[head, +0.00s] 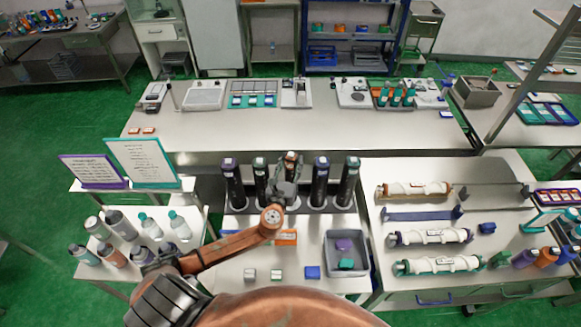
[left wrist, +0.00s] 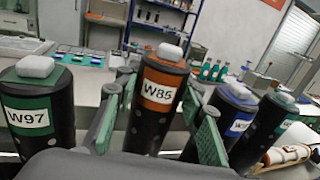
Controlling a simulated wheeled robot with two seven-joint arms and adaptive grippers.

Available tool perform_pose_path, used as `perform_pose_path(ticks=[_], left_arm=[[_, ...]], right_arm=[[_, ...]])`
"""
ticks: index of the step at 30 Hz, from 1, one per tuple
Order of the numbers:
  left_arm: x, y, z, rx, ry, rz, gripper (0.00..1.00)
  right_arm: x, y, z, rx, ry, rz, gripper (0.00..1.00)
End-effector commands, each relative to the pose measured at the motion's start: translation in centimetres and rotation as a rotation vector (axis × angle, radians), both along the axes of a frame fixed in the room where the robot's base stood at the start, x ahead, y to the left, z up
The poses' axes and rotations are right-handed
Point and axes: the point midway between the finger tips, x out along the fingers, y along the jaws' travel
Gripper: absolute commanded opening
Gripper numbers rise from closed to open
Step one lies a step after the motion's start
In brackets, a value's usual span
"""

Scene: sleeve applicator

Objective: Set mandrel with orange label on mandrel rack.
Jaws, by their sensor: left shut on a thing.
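The mandrel with the orange label (head: 291,158) stands in the middle of a row of black mandrels. In the left wrist view the same mandrel, marked W85 (left wrist: 159,90), is between the green-padded fingers of my left gripper (left wrist: 156,128). My left gripper (head: 286,188) is shut on it from the front. The mandrel looks nearly upright. The mandrel rack (head: 336,209) is a dark base under the row. The lower end of the orange mandrel is hidden by my gripper, so I cannot tell whether it is seated. My right gripper is not in view.
A grey bin (head: 365,263) is at front right. An orange block (head: 286,238) lies in front of the rack.

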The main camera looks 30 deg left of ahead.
Motion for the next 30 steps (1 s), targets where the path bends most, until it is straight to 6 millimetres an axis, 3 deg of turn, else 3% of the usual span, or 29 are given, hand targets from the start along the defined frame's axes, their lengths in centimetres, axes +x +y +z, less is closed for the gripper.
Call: perform_pose_path(ticks=[6, 18, 19, 26, 30], left_arm=[[0.0, 0.1, -2.6, 0.001, -0.001, 0.002, 0.0], [0.0, 0.0, -3.2, 0.0, -0.001, 0.0, 0.0], [0.0, 0.0, -3.3, 0.0, 0.001, 0.0, 0.38], [0.0, 0.0, -3.2, 0.0, 0.001, 0.0, 0.54], [-0.1, 0.0, -3.2, 0.0, 0.001, 0.001, 0.54]], right_arm=[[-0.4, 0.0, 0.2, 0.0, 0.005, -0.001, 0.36], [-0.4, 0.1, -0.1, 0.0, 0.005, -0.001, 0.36], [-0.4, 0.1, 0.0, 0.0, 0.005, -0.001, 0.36], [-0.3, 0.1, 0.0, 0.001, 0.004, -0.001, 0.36], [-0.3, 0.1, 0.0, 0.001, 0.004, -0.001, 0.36]])
